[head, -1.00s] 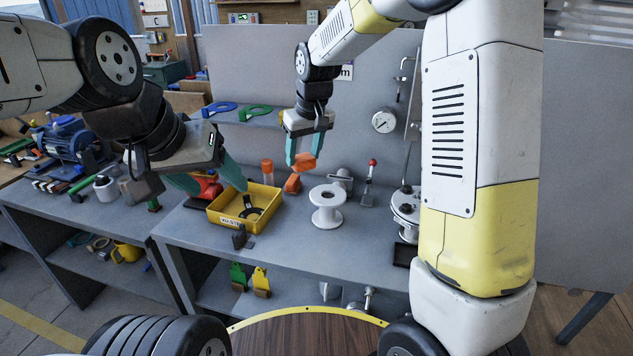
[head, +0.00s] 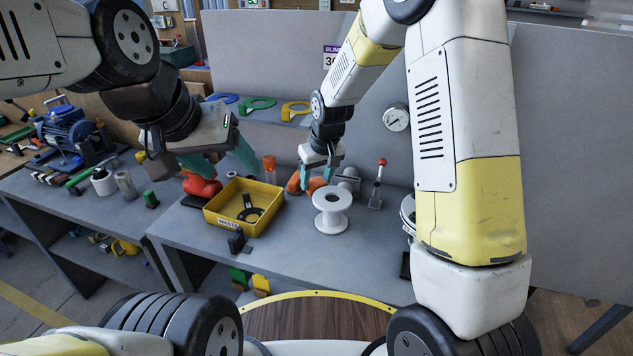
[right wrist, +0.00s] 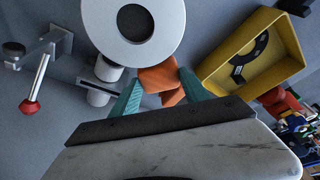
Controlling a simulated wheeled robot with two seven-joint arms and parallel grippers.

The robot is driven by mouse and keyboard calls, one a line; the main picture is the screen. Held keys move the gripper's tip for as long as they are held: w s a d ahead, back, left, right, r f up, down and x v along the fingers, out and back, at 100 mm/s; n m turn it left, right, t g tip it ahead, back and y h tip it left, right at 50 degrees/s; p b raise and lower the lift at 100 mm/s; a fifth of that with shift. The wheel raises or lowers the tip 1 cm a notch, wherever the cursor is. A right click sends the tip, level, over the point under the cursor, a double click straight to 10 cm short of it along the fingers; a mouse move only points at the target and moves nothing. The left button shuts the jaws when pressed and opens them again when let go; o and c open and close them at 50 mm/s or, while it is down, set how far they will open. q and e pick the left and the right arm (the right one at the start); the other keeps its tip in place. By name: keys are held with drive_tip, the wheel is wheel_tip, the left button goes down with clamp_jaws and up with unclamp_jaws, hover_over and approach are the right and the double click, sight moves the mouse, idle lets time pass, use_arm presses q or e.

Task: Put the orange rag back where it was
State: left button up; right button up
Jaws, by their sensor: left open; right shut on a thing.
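The orange rag (head: 316,186) is between the teal fingers of my right gripper (head: 319,182), low over the bench, just behind the white spool. My right gripper is shut on it. In the right wrist view the rag (right wrist: 157,77) shows between the fingers (right wrist: 162,92), with more orange below it; I cannot tell whether that is the same cloth. Whether the rag touches the bench is unclear. My left gripper (head: 235,168) is open and empty, above and behind the yellow bin's left part.
The yellow bin (head: 225,221), labelled as waste, holds a dark ring-shaped part. The white spool (head: 332,222) stands close in front of my right gripper. A red-knobbed lever (head: 377,184) is to the right. A red object (head: 201,187) sits left of the bin.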

drive_tip(key=shift+f, duration=2.9)
drive_tip(key=shift+f, duration=0.1)
drive_tip(key=o, duration=1.4)
drive_tip(key=shift+o, duration=0.2)
drive_tip(key=v, duration=1.2)
drive_tip(key=s+d+r+m+t, duration=0.1)
drive_tip(key=s+d+r, duration=0.2)
drive_tip(key=s+r, duration=0.15)
drive_tip(key=s+d+r+m, duration=0.1)
drive_tip(key=s+d+r, duration=0.3)
drive_tip(key=r, duration=0.2)
drive_tip(key=s+d+r+m+t, duration=0.1)
drive_tip(key=s+d+r, duration=0.1)
drive_tip(key=s, duration=0.5)
drive_tip(key=s+d+r+m+t, duration=0.1)
drive_tip(key=s+d+r, duration=0.2)
drive_tip(key=s, duration=0.5)
drive_tip(key=shift+d+r+m+y, duration=0.25)
drive_tip(key=shift+r+m+y, duration=0.05)
drive_tip(key=shift+m, duration=0.1)
